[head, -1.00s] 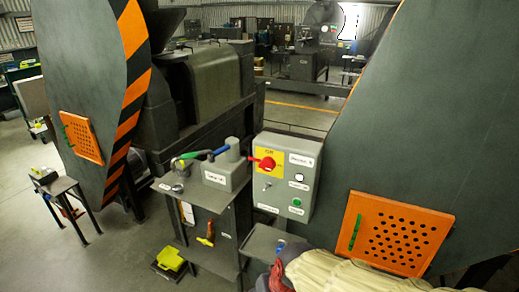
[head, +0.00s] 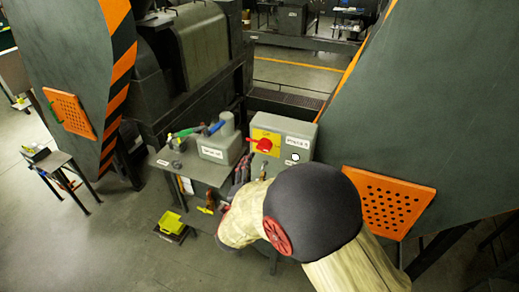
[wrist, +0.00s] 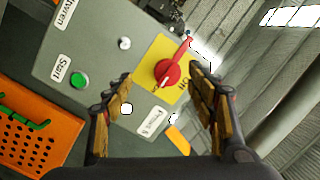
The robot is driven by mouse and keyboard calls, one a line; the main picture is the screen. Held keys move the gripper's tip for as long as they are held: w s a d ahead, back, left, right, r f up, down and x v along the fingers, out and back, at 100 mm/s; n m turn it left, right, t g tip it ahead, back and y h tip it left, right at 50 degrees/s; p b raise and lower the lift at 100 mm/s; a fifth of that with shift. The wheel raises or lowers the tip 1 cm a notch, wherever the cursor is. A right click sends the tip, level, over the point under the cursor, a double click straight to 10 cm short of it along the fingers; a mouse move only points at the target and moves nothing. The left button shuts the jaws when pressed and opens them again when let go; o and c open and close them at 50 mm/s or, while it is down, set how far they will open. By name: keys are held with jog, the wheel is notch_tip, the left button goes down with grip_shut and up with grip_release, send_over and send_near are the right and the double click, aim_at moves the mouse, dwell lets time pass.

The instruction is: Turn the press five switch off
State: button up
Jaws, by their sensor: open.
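The press switch is a red rotary knob (head: 264,144) on a yellow plate (head: 256,134), on the front of a grey control box (head: 289,128). In the head view my gripper (head: 250,168) is just below the box; contact cannot be told.
A green start button (wrist: 79,80) and a small knob (wrist: 124,43) share the panel. A grey bench with a small box (head: 218,143) and coloured-handled tools stands left. An orange perforated panel (head: 390,202) is on the right.

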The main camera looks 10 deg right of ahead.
aim_at(263, 150)
jog(key=shift+m+h, duration=0.4)
jog(key=w+d, duration=0.1)
jog(key=w, duration=0.1)
jog(key=w+d+r+p, duration=0.1)
jog(key=w+d, duration=0.2)
jog(key=w, duration=0.1)
jog(key=shift+w+d+r, duration=0.2)
jog(key=shift+w+r, duration=0.1)
jog(key=shift+r, duration=0.1)
jog(key=shift+c, duration=0.6)
jog(key=c, duration=1)
